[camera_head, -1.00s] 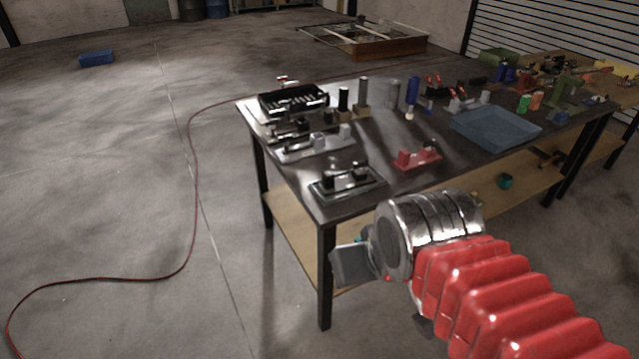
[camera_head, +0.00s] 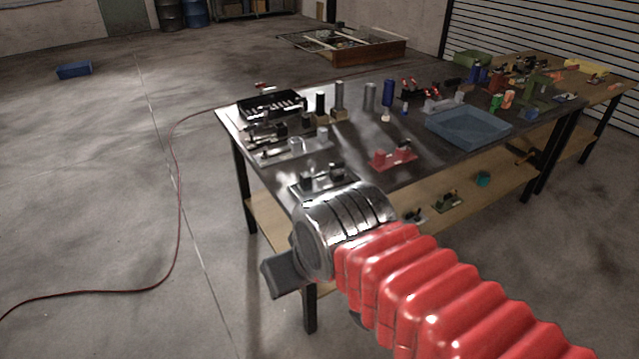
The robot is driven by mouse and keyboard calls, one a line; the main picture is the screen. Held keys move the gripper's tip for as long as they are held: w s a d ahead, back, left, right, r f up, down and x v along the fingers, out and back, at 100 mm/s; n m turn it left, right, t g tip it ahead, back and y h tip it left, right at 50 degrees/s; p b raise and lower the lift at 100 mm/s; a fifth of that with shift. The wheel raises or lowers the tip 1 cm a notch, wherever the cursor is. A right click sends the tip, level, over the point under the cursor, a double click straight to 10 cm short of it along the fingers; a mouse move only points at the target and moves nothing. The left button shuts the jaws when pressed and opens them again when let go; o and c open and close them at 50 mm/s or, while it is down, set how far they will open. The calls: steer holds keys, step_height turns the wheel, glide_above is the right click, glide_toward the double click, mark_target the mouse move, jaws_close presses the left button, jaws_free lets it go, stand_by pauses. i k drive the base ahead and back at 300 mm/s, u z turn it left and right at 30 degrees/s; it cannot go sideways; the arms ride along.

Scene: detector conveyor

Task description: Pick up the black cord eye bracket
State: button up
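I cannot tell for certain which part is the black cord eye bracket. Small dark fittings stand on a grey plate (camera_head: 322,180) at the table's near left corner. More dark fittings (camera_head: 265,132) stand along the left edge of the table, behind a second light plate (camera_head: 290,150). My gripper (camera_head: 284,274) is at the end of my red-sleeved arm, in front of the table's near left corner and apart from these fittings. Only one dark grey finger side shows, so its opening is hidden. My wrist covers the table's near corner and comes close to the near plate in the picture.
The dark tabletop (camera_head: 370,150) holds a black tray (camera_head: 270,104), upright cylinders, a red bracket (camera_head: 393,155) and a blue tray (camera_head: 468,128). Small parts (camera_head: 447,201) lie on the wooden lower shelf. A red cord (camera_head: 178,190) crosses the open floor at left.

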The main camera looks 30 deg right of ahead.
mark_target(308, 186)
steer(key=z, duration=0.05)
steer(key=i, duration=1)
steer(key=u, duration=0.05)
